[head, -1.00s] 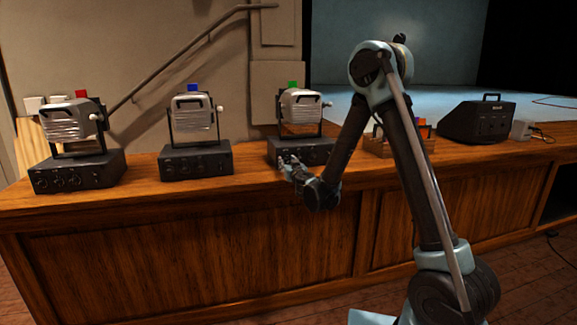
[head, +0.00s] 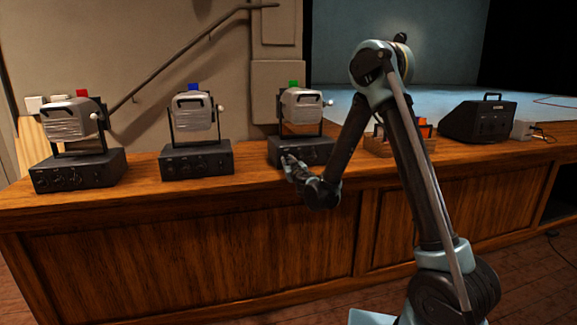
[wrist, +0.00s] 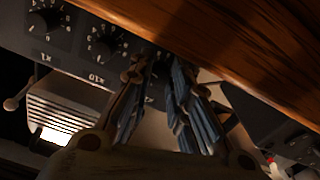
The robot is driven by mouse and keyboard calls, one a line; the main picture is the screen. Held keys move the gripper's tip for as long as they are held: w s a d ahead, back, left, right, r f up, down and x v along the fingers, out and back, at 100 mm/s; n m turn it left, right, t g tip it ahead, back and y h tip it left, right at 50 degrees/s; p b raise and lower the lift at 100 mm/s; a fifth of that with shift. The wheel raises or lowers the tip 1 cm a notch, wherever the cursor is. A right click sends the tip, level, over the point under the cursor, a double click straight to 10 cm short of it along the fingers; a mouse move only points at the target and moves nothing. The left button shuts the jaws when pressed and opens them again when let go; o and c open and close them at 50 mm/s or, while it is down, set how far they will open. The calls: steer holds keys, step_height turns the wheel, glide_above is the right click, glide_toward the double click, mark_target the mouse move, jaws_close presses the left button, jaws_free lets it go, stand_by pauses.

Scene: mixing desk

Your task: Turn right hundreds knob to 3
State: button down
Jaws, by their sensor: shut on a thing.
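The right lamp unit (head: 312,150), a black control box under a grey lamp with a green block on top, stands on the wooden desk. My gripper (head: 288,160) is at the left part of its front panel. In the wrist view the panel appears upside down, with two dark dial knobs, one marked X1 (wrist: 47,17) and one marked X10 (wrist: 104,46). My gripper (wrist: 152,66) is shut on the third knob in that row, the hundreds knob, which is mostly hidden between the fingers. Its pointer and setting cannot be read.
Two similar units, one with a blue block (head: 193,87) and one with a red block (head: 82,93), stand to the left. A wooden box (head: 383,148) and a black speaker-like case (head: 477,121) are to the right. The desk's front strip (head: 140,193) is bare.

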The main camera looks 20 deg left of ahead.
steer(key=shift+d+n, duration=0.1)
steer(key=shift+n, duration=1.3)
steer(key=c, duration=1.5)
jaws_free()
steer(key=shift+s, duration=0.1)
steer(key=v, duration=1.1)
steer(key=shift+s+d+f, duration=0.1)
steer(key=shift+s+d, duration=0.2)
steer(key=shift+d, duration=0.05)
